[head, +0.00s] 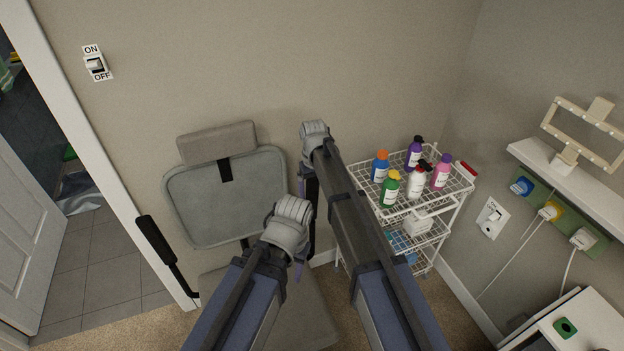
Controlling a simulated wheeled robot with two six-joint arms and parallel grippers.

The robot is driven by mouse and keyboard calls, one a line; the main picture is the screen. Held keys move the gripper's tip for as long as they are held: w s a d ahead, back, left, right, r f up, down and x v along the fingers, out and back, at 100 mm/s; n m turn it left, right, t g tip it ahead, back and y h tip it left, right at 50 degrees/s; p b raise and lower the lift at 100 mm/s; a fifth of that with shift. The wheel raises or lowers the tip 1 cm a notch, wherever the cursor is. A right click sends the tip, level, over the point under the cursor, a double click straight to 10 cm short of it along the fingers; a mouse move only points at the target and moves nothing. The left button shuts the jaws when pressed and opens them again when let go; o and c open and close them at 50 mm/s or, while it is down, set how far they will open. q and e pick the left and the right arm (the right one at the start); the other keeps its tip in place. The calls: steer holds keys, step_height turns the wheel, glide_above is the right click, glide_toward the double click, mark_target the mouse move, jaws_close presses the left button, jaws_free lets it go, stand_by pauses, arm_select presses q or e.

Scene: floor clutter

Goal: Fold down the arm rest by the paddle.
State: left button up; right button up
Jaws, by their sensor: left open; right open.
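A grey chair stands against the wall, with a mesh backrest (222,198), a headrest (217,142) and a seat (312,318) partly hidden by my arms. A black padded arm rest (155,241) on a thin stalk sticks up, tilted, at the chair's left side. A dark upright piece (311,215) at the chair's right side is mostly covered by my arms; I cannot tell if it is the other arm rest. My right gripper (304,187) is open, beside the backrest's right edge. Its fingers are mostly hidden.
A white wire cart (447,208) with several bottles stands right of the chair. A wall shelf (570,182), sockets with plugs (549,211) and a white cabinet (573,325) are at the right. An open doorway (90,265) is at the left. A light switch (96,65) is on the wall.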

steer(key=w, duration=0.7)
steer(key=w+r, duration=0.1)
steer(key=w, duration=0.2)
steer(key=shift+w+a+p, duration=0.25)
steer(key=shift+a+p, duration=0.05)
steer(key=shift+s, duration=0.1)
steer(key=b, duration=0.8)
glide_above(312, 197)
step_height(312, 197, down, 8)
steer(key=shift+w+d+r, duration=0.1)
steer(key=shift+w+d, duration=0.1)
steer(key=shift+w, duration=0.15)
steer(key=shift+c, duration=0.2)
jaws_close()
